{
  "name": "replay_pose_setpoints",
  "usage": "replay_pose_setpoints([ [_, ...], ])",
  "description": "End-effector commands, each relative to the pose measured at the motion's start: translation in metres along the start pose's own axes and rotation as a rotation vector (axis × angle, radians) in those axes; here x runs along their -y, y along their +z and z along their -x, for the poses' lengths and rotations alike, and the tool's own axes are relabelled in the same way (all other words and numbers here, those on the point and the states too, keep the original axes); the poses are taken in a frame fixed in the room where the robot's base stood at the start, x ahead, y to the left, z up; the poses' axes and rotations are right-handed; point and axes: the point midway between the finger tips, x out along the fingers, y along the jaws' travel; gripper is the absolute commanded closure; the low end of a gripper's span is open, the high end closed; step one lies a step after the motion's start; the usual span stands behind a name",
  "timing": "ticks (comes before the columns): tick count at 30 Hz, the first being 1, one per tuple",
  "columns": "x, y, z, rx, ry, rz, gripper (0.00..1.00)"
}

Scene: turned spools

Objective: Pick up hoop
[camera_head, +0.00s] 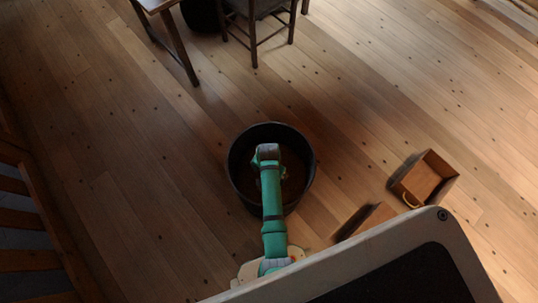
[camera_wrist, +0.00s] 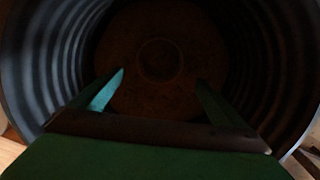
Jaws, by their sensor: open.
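A yellow curved piece (camera_head: 412,201), perhaps the hoop, shows at the near left edge of an open wooden box (camera_head: 440,165) on the right. I cannot tell whether it is a loose hoop or a handle. My gripper (camera_head: 269,152) is over a round dark tub (camera_head: 233,165), well to the left of that piece. In the wrist view my gripper (camera_wrist: 160,78) is open, with nothing between its fingers, and points into the tub (camera_wrist: 268,60). The tub's brown floor (camera_wrist: 185,95) bears a faint ring mark (camera_wrist: 160,59). No clear loose hoop shows there.
A second wooden piece (camera_head: 368,218) lies between the tub and the box, partly hidden by a pale panel (camera_head: 400,245). A chair (camera_head: 254,25) and a table (camera_head: 170,30) stand at the back. A slatted wooden piece (camera_head: 30,220) is at left. Much plank floor is clear.

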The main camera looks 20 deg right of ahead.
Motion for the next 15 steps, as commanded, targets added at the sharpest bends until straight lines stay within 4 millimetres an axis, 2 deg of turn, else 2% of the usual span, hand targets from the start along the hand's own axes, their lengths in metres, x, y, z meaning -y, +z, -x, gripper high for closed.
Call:
replay_pose_setpoints([
  [9, 0.001, 0.002, -0.043, 0.005, 0.003, 0.002, 0.06],
  [15, 0.000, 0.002, -0.055, 0.002, 0.001, 0.002, 0.06],
])
